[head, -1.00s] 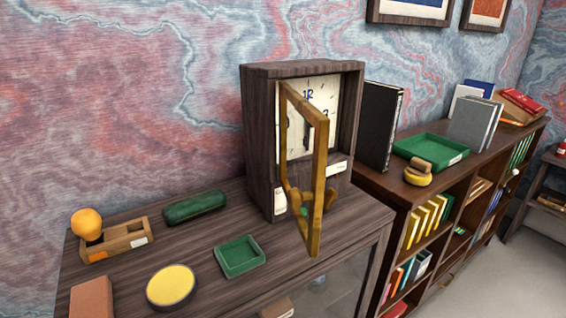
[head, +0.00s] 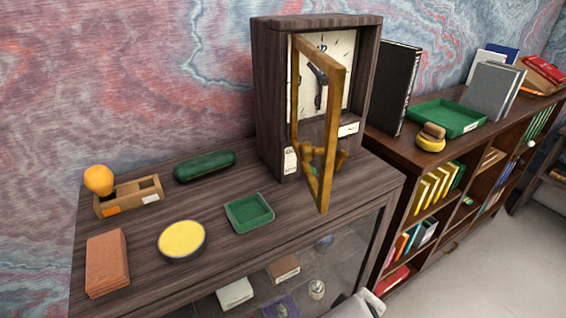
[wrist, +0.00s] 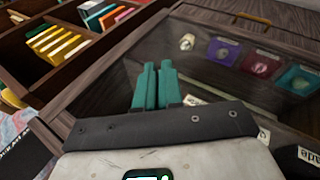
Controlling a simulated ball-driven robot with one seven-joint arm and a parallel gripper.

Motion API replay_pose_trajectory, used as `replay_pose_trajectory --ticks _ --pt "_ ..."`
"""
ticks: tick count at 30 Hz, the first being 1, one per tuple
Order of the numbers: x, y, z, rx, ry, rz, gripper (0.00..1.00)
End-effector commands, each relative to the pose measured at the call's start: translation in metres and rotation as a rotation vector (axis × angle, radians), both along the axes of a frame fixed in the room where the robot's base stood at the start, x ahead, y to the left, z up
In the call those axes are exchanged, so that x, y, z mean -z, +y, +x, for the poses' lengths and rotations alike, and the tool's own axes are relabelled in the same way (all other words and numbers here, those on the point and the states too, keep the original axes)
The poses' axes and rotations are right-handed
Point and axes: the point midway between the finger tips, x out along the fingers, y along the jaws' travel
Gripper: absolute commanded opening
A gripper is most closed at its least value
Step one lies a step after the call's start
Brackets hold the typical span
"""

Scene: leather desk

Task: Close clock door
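The clock (head: 268,100) is a dark wooden case with a pale dial (head: 335,60), standing upright at the back of the desk top. Its door (head: 334,130), a golden-brown frame, stands open, swung out from the left side of the dial toward the viewer. A golden piece shows low behind the frame. In the wrist view my gripper (wrist: 158,66) has two teal fingers close together, apparently shut with nothing between them. It is in front of the glass-fronted cabinet, away from the clock door. The fingers do not show in the head view.
The desk top (head: 215,275) holds a green tray (head: 249,213), a yellow disc (head: 182,239), a brick-coloured block (head: 107,263), a wooden holder (head: 129,198) and a green case (head: 204,166). A bookshelf (head: 400,165) stands to the right. Floor is clear at lower right.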

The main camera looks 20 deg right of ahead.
Motion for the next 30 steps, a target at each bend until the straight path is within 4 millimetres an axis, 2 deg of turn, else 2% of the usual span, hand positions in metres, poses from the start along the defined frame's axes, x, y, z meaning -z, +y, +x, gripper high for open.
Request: replay_pose_trajectory --ticks 1,3,5,7,11,12,16,18,22,26,30 --pt "-0.025 0.02 0.025 -0.062 -0.041 -0.086 0.01" --pt "-0.063 0.043 0.048 -0.121 -0.088 -0.212 0.0" --pt "-0.097 0.067 0.063 -0.162 -0.129 -0.316 0.0" --pt "-0.139 0.099 0.073 -0.198 -0.178 -0.434 0.0" --pt "-0.219 0.161 0.07 -0.225 -0.266 -0.631 0.0" --pt "-0.242 0.179 0.064 -0.222 -0.289 -0.685 0.0" --pt "-0.306 0.227 0.036 -0.197 -0.349 -0.817 0.0" --pt "-0.329 0.244 0.021 -0.178 -0.368 -0.863 0.0" --pt "-0.354 0.261 0.002 -0.151 -0.384 -0.911 0.0" --pt "-0.36 0.26 0.0 -0.141 -0.385 -0.924 0.0" --pt "-0.361 0.246 0.01 -0.14 -0.384 -0.925 0.0"
